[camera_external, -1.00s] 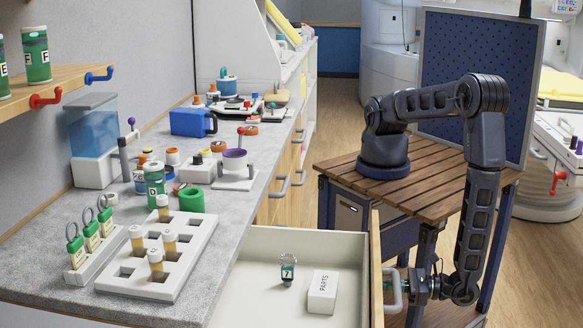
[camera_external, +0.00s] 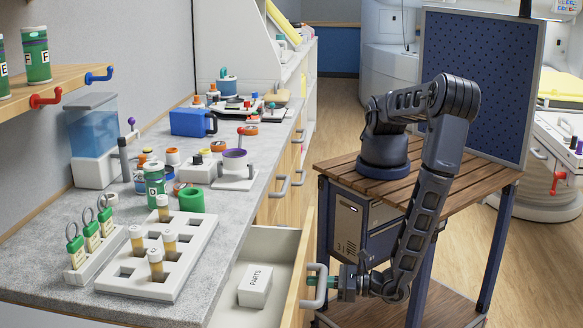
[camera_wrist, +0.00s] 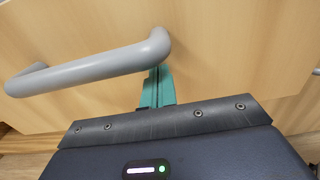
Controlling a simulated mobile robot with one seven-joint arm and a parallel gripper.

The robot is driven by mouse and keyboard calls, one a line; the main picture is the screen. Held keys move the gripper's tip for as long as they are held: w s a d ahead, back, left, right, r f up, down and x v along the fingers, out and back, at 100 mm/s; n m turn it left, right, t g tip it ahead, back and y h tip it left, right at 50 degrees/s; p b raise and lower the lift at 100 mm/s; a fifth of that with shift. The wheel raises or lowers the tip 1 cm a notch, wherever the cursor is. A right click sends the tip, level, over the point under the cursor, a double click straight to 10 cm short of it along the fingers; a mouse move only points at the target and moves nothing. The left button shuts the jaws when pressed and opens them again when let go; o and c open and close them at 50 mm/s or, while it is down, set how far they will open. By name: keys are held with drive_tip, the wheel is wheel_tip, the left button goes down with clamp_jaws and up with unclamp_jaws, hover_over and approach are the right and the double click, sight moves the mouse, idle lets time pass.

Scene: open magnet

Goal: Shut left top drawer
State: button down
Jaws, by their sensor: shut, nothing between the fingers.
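The open drawer (camera_external: 303,255) sticks out from under the grey counter in the external view, with its wooden front facing right. A white box marked PARTS (camera_external: 255,286) lies inside it. The drawer's grey handle (camera_external: 317,286) is on that front and also shows large in the wrist view (camera_wrist: 95,66). My gripper (camera_external: 342,283) is at the handle, its teal fingers closed together and pointing at the drawer front. In the wrist view the teal fingers (camera_wrist: 156,90) reach the wooden front (camera_wrist: 215,50) beside the handle's right end. The fingertips are partly hidden by the handle.
My arm's slatted wooden table (camera_external: 440,178) stands close to the right of the drawer. Other closed drawers with handles (camera_external: 280,187) lie further back.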

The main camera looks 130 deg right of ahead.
sight(248, 279)
drive_tip(key=x, duration=1.7)
drive_tip(key=shift+w+d+f, duration=0.1)
drive_tip(key=shift+w+d, duration=0.1)
drive_tip(key=shift+w, duration=0.05)
drive_tip(key=shift+w+d, duration=0.3)
drive_tip(key=shift+d, duration=0.05)
drive_tip(key=shift+w+d+r, duration=0.1)
drive_tip(key=shift+d+r, duration=0.05)
drive_tip(key=shift+r, duration=0.05)
drive_tip(key=v, duration=1.5)
drive_tip(key=s+d+r+m+g+y, duration=0.1)
drive_tip(key=s+d+r+m+g, duration=0.35)
drive_tip(key=r, duration=0.55)
drive_tip(key=s+d+r+m+g+y, duration=0.1)
drive_tip(key=d+r+m+g, duration=0.3)
drive_tip(key=d+r+m, duration=0.35)
drive_tip(key=s+d+r+m+g+y, duration=0.1)
drive_tip(key=s+d+r+m+g, duration=0.25)
drive_tip(key=d+r, duration=0.6)
drive_tip(key=s+d+r+m+t+y, duration=0.1)
drive_tip(key=s+r+m+y, duration=0.4)
drive_tip(key=s+r, duration=0.5)
drive_tip(key=s+d+r+m+t+y, duration=0.2)
drive_tip(key=s+r+m+y, duration=0.2)
drive_tip(key=s+r, duration=0.6)
drive_tip(key=s+m, duration=0.2)
drive_tip(key=s, duration=0.1)
drive_tip(key=shift+s+r+t+y, duration=0.3)
drive_tip(key=shift+s+t+y, duration=0.1)
